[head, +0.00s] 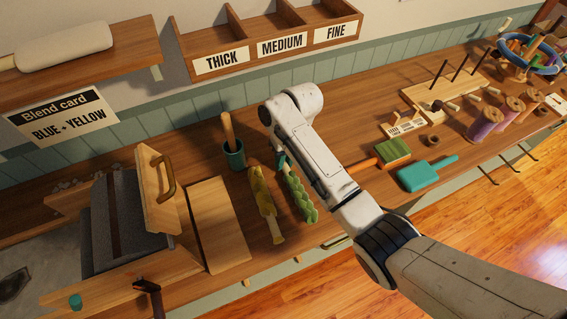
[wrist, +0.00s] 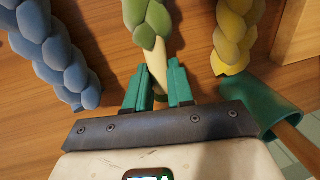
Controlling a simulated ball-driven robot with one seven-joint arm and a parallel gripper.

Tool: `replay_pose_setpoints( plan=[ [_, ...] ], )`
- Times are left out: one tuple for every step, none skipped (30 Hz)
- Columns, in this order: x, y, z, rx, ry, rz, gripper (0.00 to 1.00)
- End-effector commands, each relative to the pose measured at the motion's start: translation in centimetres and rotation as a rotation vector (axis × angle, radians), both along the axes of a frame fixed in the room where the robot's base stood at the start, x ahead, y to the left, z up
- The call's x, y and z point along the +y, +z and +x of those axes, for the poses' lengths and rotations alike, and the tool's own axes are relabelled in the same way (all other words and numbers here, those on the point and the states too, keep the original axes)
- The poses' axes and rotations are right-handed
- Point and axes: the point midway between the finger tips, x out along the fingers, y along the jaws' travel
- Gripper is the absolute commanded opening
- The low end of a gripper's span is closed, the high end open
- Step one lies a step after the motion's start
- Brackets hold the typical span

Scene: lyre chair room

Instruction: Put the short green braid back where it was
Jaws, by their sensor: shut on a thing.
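The short green braid (head: 300,193) is on or just above the wooden bench in the head view, right of the yellow braid (head: 262,195). My gripper (wrist: 158,82) is shut on the green braid's narrow pale end, with a teal finger on each side. The green braid (wrist: 148,22) runs away from the fingers in the wrist view. I cannot tell if it touches the bench. A blue braid (wrist: 55,55) lies left of it in the wrist view, and the yellow braid (wrist: 234,35) lies right. My arm hides the blue braid in the head view.
A teal cup (head: 235,156) with a wooden handle stands close by the gripper. A wooden board (head: 217,222) lies left of the yellow braid. A green-topped brush (head: 393,151) and a teal paddle (head: 425,174) lie right of my arm. A labelled three-bin shelf (head: 275,45) hangs above.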

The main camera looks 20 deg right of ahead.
Motion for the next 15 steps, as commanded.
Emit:
replay_pose_setpoints(
  plan=[
    [-0.04, -0.03, 0.03, -0.001, 0.0, 0.0, 0.0],
    [-0.04, 0.03, 0.03, -0.001, 0.0, 0.0, 0.0],
    [-0.03, 0.1, 0.03, -0.001, 0.0, 0.0, 0.0],
    [-0.03, 0.11, 0.03, -0.001, 0.0, 0.0, 0.0],
    [-0.03, 0.11, 0.03, -0.001, 0.0, 0.0, 0.0],
    [-0.02, 0.11, 0.03, -0.001, 0.0, 0.0, 0.0],
    [-0.03, 0.09, 0.03, -0.001, 0.0, 0.0, 0.0],
    [-0.03, 0.04, 0.03, -0.001, 0.0, 0.0, 0.0],
    [-0.02, -0.06, 0.02, -0.001, 0.0, 0.0, 0.0],
    [-0.01, -0.17, 0.03, -0.001, 0.0, 0.0, 0.0],
    [-0.01, -0.14, 0.04, -0.002, 0.0, 0.0, 0.24],
    [-0.02, -0.11, 0.04, -0.002, 0.0, 0.0, 0.28],
    [-0.02, -0.11, 0.04, -0.002, 0.0, 0.0, 0.31],
    [-0.02, -0.12, 0.03, -0.001, 0.0, 0.0, 0.34],
    [-0.02, -0.12, 0.03, -0.001, 0.0, 0.0, 0.38]
  ],
)
